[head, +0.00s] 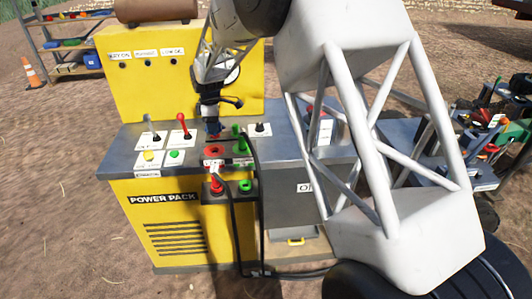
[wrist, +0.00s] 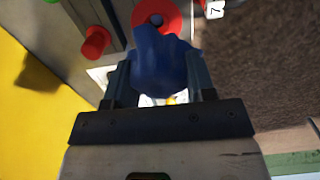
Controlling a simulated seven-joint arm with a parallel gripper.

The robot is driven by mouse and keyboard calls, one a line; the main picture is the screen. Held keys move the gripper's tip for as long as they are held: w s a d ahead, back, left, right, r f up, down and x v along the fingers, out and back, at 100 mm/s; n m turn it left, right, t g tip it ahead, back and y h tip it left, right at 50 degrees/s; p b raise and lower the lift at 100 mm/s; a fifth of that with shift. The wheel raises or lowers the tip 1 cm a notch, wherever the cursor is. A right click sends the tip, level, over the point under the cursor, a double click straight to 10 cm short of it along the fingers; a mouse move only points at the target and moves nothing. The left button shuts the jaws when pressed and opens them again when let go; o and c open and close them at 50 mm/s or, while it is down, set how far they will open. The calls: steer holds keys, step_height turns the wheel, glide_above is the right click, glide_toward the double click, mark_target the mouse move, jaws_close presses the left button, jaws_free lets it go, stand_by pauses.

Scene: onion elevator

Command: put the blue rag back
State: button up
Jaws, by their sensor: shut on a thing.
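My gripper (head: 212,122) is above the counter of the yellow power pack (head: 150,215) in the head view, pointing down. In the wrist view, the blue rag (wrist: 167,62) is bunched between the two fingers of my gripper (wrist: 160,75), which are shut on it. A small patch of the blue rag (head: 214,128) shows under the gripper in the head view. A red ring fitting (wrist: 155,14) lies just beyond the rag in the wrist view; the rag overlaps its lower edge. I cannot tell whether they touch. The red ring (head: 214,151) also shows in the head view.
A green plug (head: 240,141) with a black hose stands right of the red ring. A red-handled lever (head: 182,124) stands to the left. A red cap (head: 216,186) and green ring (head: 245,185) sit on the front. A tool cart (head: 440,150) is at right.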

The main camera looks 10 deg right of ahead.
steer(key=s+d+f, duration=0.4)
steer(key=s+d, duration=0.3)
steer(key=d, duration=0.4)
steer(key=s+d+f, duration=0.3)
steer(key=s+d, duration=0.5)
steer(key=d, duration=0.3)
steer(key=shift+s+f, duration=0.2)
steer(key=shift+f, duration=0.2)
glide_above(270, 153)
steer(key=shift+f, duration=0.7)
steer(key=shift+f, duration=1.8)
steer(key=shift+f, duration=0.1)
